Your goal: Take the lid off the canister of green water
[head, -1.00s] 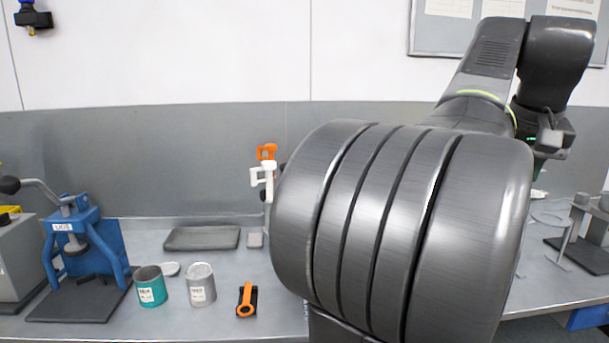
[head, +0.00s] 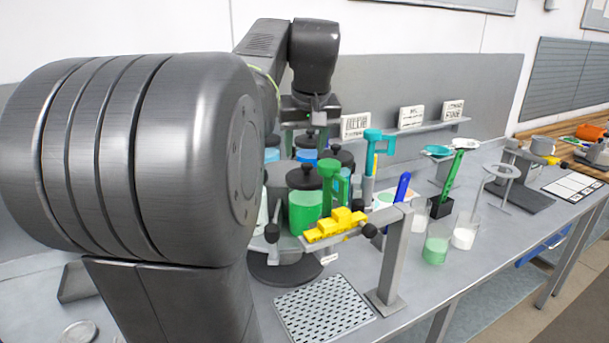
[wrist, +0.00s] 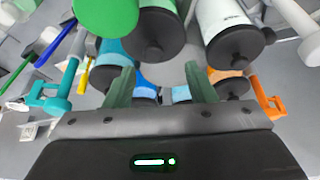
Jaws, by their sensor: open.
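In the head view the canister of green water (head: 305,212) stands on a round dark carousel base (head: 284,272) among other canisters. Its black lid (head: 304,178), with a knob on top, is on it. In the wrist view a bright green body (wrist: 107,14) shows at the upper left, beside black lids; I cannot tell which lid belongs to it. My gripper (wrist: 160,86) is open, with nothing between its two green fingers. It points towards the cluster of canisters. In the head view it is above and behind the green canister, its fingers hard to make out.
Blue canisters (head: 306,156) stand close behind. A yellow piece (head: 336,224) on a grey post stand is just in front, with a green handle (head: 331,180) beside the canister. A teal tool (head: 377,150) stands to the right. A perforated mat (head: 324,309) lies in front.

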